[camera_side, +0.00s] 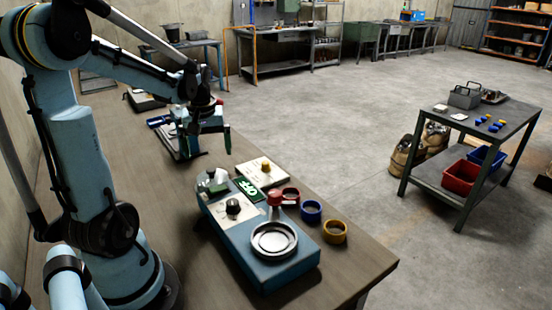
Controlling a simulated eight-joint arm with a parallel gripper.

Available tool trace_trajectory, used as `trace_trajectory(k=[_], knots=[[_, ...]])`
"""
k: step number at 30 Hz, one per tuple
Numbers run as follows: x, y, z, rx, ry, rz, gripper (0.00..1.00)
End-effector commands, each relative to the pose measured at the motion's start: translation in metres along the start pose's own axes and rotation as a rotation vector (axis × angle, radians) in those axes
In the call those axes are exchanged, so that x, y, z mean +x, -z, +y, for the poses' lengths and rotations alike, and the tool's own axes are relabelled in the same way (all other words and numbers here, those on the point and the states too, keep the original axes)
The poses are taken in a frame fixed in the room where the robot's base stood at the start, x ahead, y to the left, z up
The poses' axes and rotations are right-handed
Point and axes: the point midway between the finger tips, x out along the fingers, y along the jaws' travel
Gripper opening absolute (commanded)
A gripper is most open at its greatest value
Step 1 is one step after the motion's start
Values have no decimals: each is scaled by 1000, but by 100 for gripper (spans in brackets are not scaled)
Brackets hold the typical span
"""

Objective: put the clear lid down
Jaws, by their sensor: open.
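A blue bench machine (290,275) stands on the brown table, with a round metal dish (273,239) on its top. I cannot make out a clear lid anywhere; if it is on the dish, it is too transparent to tell. My gripper (208,146) hangs over the table behind the machine, to its upper left in the picture, apart from it. The gripper is open. I see nothing held between its fingers, though they are small and dark here.
The machine carries a black knob (233,207), a red-topped post (275,199) and a green display (252,189). Red (290,195), blue (311,211) and yellow (335,232) rings stand to its right. A white box (262,172) is behind. The table's front right corner is bare.

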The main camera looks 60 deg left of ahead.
Motion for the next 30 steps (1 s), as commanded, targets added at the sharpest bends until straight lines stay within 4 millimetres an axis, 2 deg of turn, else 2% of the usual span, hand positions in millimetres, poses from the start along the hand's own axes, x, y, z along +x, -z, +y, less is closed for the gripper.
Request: trace_trajectory(k=[6,12,16,20,24,27,30], knots=[[-29,0,0,0,0,0,100],[-41,-2,1,6,-1,2,100],[-47,-17,18,98,-31,32,100],[-56,-58,54,326,-110,110,100],[-63,-117,91,628,-228,219,100],[-65,-156,107,816,-308,291,100],[-66,-186,117,960,-376,350,100]])
